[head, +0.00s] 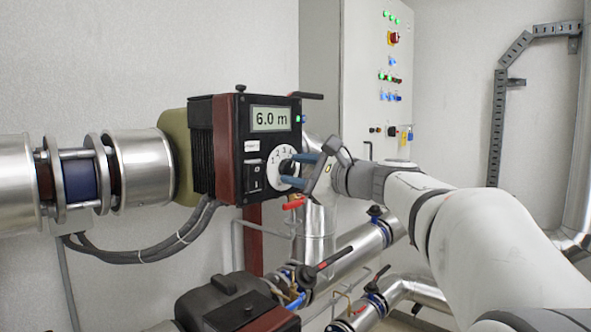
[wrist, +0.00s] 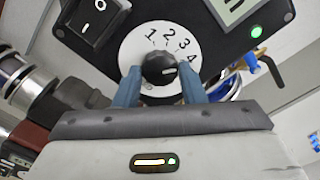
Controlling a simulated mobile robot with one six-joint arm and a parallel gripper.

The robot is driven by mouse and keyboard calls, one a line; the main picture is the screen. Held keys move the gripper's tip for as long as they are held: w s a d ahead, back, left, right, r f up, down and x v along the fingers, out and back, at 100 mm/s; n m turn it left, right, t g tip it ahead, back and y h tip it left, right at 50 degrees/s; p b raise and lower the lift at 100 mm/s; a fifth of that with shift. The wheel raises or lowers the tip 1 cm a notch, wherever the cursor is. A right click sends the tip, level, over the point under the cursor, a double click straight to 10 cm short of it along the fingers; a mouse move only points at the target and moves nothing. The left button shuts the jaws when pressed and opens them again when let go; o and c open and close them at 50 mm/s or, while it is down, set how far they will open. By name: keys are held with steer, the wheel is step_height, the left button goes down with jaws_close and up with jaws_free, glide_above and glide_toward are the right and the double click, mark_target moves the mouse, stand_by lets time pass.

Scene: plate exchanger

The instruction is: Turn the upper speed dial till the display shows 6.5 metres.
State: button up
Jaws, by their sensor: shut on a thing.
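The upper pump's control box (head: 238,130) has a display (head: 271,118) that reads 6.0 m. Below the display is the speed dial, a black knob (wrist: 161,68) on a white numbered disc (wrist: 137,48). In the wrist view the knob's pale mark points to the right, near the 4. My gripper (head: 298,170) is at the dial from the right, its blue fingers shut on the knob's two sides. In the wrist view the fingertips (wrist: 162,80) flank the knob. The fingers hide part of the disc.
A rocker switch (wrist: 94,20) is beside the dial. A green light (wrist: 256,31) glows on the box. Steel pipes with red and blue valves (head: 340,255) run below my arm, and a second, lower pump (head: 235,305) stands at the front. A grey cabinet (head: 375,80) stands behind.

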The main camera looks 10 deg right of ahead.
steer(key=shift+r, duration=0.2)
steer(key=o, duration=0.8)
steer(key=shift+a, duration=0.2)
steer(key=shift+o, duration=1)
steer(key=shift+d+f, duration=0.1)
steer(key=b+v, duration=0.2)
steer(key=v, duration=0.5)
steer(key=shift+s+d, duration=0.25)
